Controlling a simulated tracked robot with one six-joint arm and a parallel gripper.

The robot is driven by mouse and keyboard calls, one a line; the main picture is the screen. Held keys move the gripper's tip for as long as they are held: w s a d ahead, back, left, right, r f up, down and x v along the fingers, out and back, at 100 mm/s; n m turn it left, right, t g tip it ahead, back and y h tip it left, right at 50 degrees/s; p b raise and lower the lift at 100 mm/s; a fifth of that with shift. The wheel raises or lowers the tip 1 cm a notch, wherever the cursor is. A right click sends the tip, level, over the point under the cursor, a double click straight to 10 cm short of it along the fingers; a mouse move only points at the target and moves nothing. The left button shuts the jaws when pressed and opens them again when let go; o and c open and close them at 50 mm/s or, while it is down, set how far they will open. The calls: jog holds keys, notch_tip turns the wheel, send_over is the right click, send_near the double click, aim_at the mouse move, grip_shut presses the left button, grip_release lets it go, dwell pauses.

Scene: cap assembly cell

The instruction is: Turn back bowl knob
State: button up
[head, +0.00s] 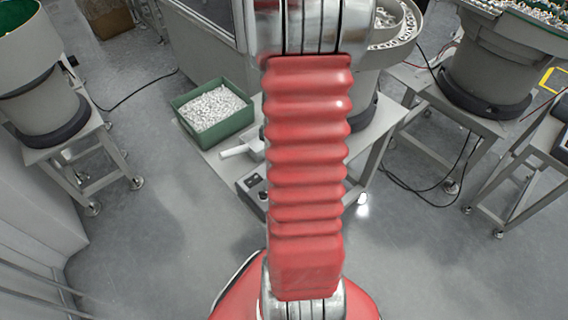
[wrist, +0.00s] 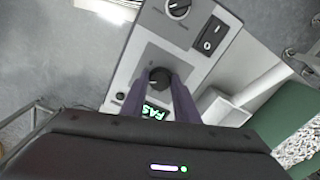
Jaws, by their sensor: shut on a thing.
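In the wrist view a black round knob (wrist: 159,74) sits on the grey face of a control box (wrist: 196,66). My gripper (wrist: 158,84) has its two dark purple fingers on either side of this knob and is shut on it. A lit green display (wrist: 154,112) shows partly between the fingers, its text partly covered. In the head view the control box (head: 252,187) shows only in part at the left of my red arm. My arm hides the rest of it, and my gripper does not show there.
On the same box are a second knob (wrist: 178,8), a rocker switch (wrist: 212,34) and a small black button (wrist: 120,96). A green bin (head: 213,112) of white parts stands on the table. A back bowl feeder (head: 398,30) is partly behind my arm. Other feeders stand left and right.

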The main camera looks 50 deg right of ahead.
jog(key=shift+n, duration=2.8)
jog(key=o, duration=1.1)
jog(key=shift+c, duration=0.2)
jog(key=shift+r, duration=0.1)
notch_tip(320, 180, up, 14)
jog(key=shift+f, duration=0.25)
